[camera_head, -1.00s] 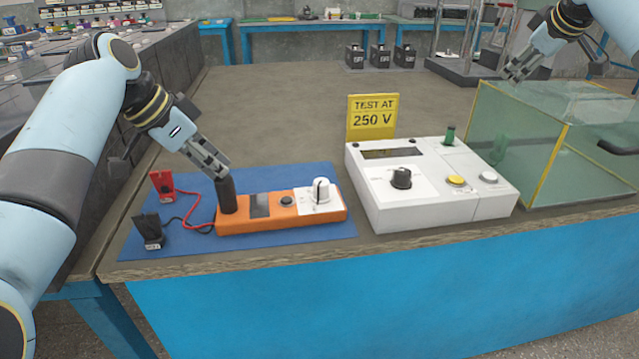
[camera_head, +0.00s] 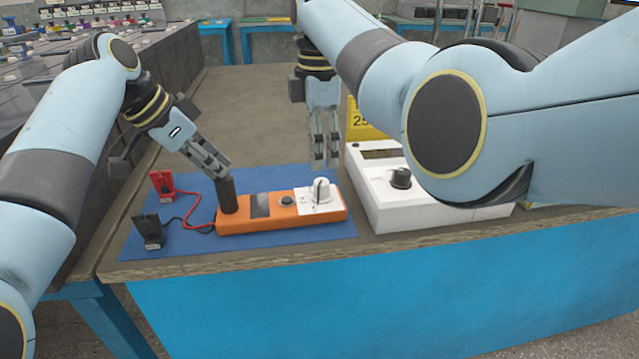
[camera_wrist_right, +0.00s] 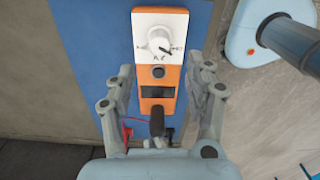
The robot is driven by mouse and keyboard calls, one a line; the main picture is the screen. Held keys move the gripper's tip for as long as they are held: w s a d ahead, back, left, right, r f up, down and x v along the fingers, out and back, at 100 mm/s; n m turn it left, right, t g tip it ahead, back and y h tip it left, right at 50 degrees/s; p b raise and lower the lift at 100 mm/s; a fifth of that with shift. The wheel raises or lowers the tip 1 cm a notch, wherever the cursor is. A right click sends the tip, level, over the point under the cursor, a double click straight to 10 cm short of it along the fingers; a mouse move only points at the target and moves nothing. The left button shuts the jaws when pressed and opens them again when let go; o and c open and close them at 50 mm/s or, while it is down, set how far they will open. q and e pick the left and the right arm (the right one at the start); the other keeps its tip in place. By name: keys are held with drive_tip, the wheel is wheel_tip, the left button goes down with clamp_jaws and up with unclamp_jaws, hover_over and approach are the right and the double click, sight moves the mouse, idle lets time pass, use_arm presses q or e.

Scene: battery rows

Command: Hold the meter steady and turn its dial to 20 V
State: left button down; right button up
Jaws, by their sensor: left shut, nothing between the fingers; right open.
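The orange meter (camera_head: 258,219) lies on a blue mat (camera_head: 335,236), with a black post (camera_head: 227,195) at its left end and a white dial (camera_head: 319,190) on a white plate at its right. My left gripper (camera_head: 222,172) is shut, its fingertips at the top of the post; whether they touch it is unclear. My right gripper (camera_head: 323,165) is open and empty above the dial. In the right wrist view, the open fingers (camera_wrist_right: 165,72) spread on either side of the meter (camera_wrist_right: 171,78).
Red (camera_head: 162,185) and black (camera_head: 152,232) clips lie left of the meter, joined by leads. A white instrument (camera_head: 390,212) with a black knob stands right, partly behind my right arm. A yellow sign (camera_head: 357,120) is partly hidden behind it.

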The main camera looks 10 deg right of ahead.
sight(320, 182)
wheel_tip(320, 182, down, 8)
idle(0.4)
clamp_jaws()
